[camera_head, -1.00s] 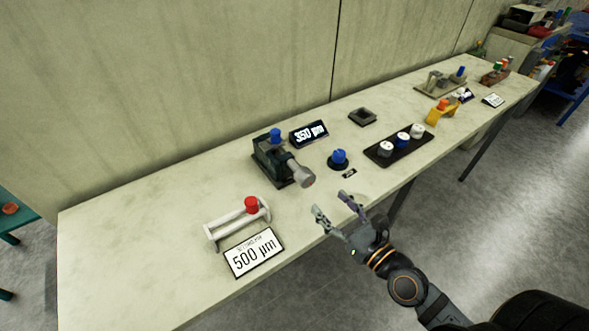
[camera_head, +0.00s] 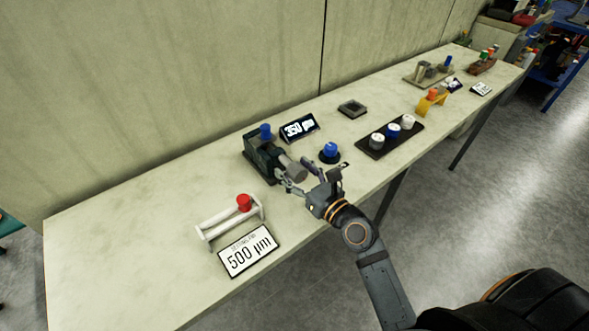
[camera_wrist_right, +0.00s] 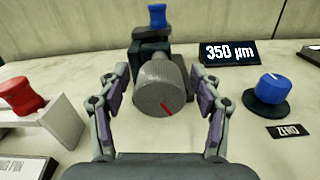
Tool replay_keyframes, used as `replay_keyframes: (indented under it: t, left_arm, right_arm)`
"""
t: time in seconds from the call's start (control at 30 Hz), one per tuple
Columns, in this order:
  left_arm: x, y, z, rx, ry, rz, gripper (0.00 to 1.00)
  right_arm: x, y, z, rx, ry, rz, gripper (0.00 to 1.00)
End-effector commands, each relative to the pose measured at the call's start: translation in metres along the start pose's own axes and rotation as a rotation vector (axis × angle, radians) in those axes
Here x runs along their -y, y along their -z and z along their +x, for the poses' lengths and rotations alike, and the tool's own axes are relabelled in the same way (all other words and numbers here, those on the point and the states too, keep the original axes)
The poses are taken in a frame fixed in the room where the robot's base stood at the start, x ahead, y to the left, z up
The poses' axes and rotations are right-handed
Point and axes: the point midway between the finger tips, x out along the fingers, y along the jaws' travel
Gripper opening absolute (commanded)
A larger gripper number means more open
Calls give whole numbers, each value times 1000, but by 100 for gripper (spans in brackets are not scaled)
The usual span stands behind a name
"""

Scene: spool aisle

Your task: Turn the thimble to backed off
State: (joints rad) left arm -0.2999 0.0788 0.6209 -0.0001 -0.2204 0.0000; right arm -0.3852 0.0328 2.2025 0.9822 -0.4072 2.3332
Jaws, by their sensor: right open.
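The thimble (camera_wrist_right: 161,86) is a grey knurled cylinder with a red mark on its front face, pointing to the lower right in the right wrist view. In the head view the thimble (camera_head: 296,171) sticks out of a dark device (camera_head: 262,158) with a blue knob on top. My right gripper (camera_wrist_right: 160,105) is open, with one finger on each side of the thimble and a visible gap on both sides. In the head view the right gripper (camera_head: 299,178) is at the thimble's front end. My left gripper does not show.
A display reading 350 µm (camera_head: 299,128) stands behind the device. A blue dial (camera_head: 330,151), labelled ZERO, sits to the right.

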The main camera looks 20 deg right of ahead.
Motion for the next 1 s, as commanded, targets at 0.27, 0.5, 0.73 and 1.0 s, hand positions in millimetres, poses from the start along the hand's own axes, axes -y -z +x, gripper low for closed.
replay_keyframes:
  t: [0.27,0.5,0.73,1.0]
  left_arm:
    - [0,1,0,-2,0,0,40]
    - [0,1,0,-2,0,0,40]
    - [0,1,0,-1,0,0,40]
    - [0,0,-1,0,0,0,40]
  right_arm:
    - [0,0,4,0,-1,-1,65]
    - [0,0,4,0,0,-1,38]
    - [0,0,4,0,0,-1,10]
    - [0,0,4,-1,0,-39,10]
